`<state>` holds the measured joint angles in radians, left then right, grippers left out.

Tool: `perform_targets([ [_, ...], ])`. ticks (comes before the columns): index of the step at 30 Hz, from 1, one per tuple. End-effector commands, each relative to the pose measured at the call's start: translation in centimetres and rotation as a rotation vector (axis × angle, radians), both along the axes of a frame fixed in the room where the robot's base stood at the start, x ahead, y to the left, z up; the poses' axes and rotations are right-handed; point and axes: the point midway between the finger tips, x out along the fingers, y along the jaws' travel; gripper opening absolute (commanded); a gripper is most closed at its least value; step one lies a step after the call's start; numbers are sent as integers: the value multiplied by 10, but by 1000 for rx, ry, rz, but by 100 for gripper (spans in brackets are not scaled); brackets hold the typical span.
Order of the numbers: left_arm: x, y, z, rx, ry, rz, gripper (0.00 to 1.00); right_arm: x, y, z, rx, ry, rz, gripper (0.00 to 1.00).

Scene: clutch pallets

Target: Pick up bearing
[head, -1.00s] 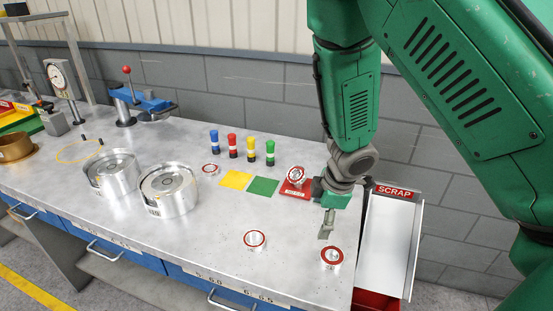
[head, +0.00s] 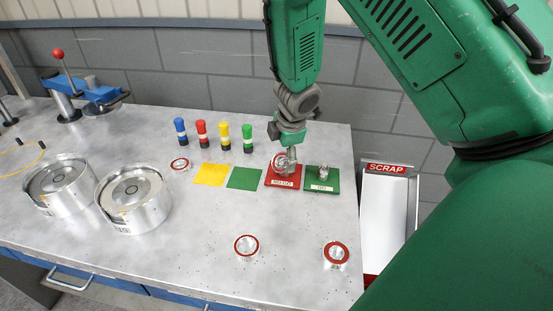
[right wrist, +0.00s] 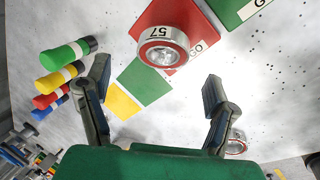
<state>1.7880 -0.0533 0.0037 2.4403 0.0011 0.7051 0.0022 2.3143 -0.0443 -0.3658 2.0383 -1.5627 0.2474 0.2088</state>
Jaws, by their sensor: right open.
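A silver bearing with a red ring and the number 57 (right wrist: 163,47) stands on the red NO GO plate (right wrist: 205,25). In the head view the bearing (head: 277,161) is partly hidden by my right gripper (head: 288,160), just above the plate. In the right wrist view my right gripper (right wrist: 158,77) is open, with nothing between its fingers. The bearing is beyond the fingertips. More red-ringed bearings lie on the table: one at the back left (head: 180,165), one at the front middle (head: 246,246) and one at the front right (head: 336,255). My left gripper is out of view.
A green GO plate (head: 322,183) with a metal piece is right of the NO GO plate. Several coloured pegs (head: 225,137) stand behind yellow (head: 211,174) and green (head: 244,178) squares. Two metal housings (head: 135,198) stand left. A SCRAP chute (head: 388,205) is right.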

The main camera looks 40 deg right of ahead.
Motion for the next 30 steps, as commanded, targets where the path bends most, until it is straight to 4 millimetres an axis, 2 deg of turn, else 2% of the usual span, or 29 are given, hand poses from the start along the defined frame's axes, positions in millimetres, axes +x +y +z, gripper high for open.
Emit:
perform_targets([
  [5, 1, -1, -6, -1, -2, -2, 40, 1, 2, -9, 0, -1, -3, 77],
  [12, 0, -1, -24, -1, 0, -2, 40, 12, 11, -41, -13, 1, -1, 77],
  [20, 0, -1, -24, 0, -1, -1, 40, 15, 5, -45, -9, -2, 0, 77],
  [21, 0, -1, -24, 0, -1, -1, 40, 15, 3, -45, -7, -2, -1, 70],
  [26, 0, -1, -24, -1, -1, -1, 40, 14, -3, -49, 0, 0, -3, 15],
  [30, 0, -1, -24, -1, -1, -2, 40, 14, -6, -50, -5, 3, -5, 15],
])
